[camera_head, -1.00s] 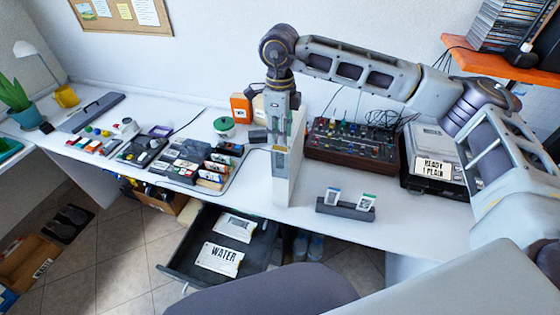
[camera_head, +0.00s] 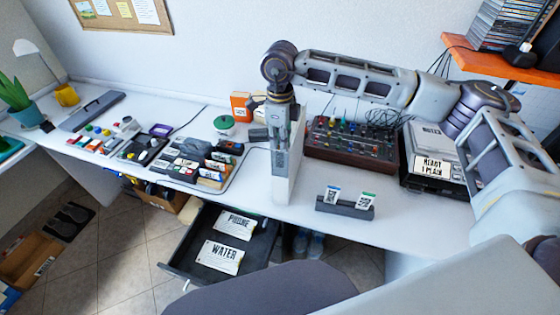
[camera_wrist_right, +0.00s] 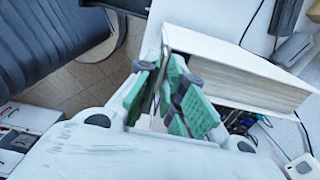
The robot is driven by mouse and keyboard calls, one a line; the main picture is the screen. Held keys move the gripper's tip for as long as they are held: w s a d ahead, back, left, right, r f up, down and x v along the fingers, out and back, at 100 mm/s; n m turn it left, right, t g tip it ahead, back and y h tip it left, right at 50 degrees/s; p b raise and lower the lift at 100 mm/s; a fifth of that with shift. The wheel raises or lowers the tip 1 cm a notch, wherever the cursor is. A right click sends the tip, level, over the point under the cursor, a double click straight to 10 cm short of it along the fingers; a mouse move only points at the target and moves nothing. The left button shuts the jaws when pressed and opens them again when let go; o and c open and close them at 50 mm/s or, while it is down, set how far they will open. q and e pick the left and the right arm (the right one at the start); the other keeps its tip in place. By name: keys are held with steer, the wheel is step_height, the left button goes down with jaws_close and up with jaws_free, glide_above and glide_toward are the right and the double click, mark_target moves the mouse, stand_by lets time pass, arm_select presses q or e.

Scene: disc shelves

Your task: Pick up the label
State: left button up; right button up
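A white card lettered PHONE (camera_head: 236,223) lies in the open dark drawer, behind a white card lettered WATER (camera_head: 220,256). White labels reading NOTES (camera_head: 431,131) and READY / PLAIN (camera_head: 432,166) show on the grey device at right. I cannot tell which of these is the label. My right gripper (camera_head: 281,165) points down in front of a white upright book-like block (camera_head: 291,178). In the right wrist view, its green-padded fingers (camera_wrist_right: 163,78) lie close together beside that block (camera_wrist_right: 240,66). Whether they grip anything is unclear. My left gripper is out of view.
A dark holder (camera_head: 344,208) with two small cards stands near the desk's front edge. A knobbed mixer (camera_head: 350,158) stands behind it. A tray of small items (camera_head: 183,170) is left of my gripper. The desk (camera_head: 410,225) is clear right of the holder.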

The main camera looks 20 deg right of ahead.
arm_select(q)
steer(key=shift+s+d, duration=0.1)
arm_select(e)
jaws_close()
